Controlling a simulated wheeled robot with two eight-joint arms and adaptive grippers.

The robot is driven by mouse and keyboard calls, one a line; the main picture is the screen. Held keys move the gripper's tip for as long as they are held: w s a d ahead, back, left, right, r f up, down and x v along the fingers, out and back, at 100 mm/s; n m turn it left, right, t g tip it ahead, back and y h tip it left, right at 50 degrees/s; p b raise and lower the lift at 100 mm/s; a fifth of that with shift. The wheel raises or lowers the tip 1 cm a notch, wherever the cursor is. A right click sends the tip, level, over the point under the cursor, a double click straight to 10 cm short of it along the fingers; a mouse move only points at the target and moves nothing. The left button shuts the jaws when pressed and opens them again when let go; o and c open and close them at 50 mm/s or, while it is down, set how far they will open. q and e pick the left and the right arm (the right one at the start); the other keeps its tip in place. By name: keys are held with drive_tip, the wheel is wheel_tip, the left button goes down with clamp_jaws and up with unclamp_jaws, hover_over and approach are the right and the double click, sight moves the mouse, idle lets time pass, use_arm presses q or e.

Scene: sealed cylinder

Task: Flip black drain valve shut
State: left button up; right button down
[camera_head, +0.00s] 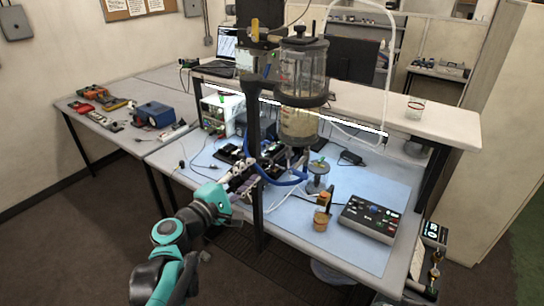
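A clear sealed cylinder (304,78) with dark bands hangs on a dark upright stand (254,120) in the middle of the view. Pale, cloudy contents fill its lower part. Dark fittings (298,158) sit below the cylinder, with a blue hose (287,181) near them. The black drain valve cannot be told apart from these dark parts, so its handle position is unclear. My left gripper (262,168) reaches in from the lower left, close to the stand and the hose. Its fingers blend with dark items behind, so contact and opening are unclear. My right gripper is out of view.
The bench has a blue mat (285,232) with a control box (370,219), an orange-brown container (322,218) and a small grey stand (317,180). A raised shelf (450,125) holds a glass beaker (415,109).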

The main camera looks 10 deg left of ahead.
sight(263, 161)
use_arm(q)
drive_tip(key=x, duration=0.7)
drive_tip(key=shift+w+f+b, duration=0.2)
drive_tip(key=shift+w+b, duration=0.1)
drive_tip(key=shift+b, duration=0.05)
clamp_jaws()
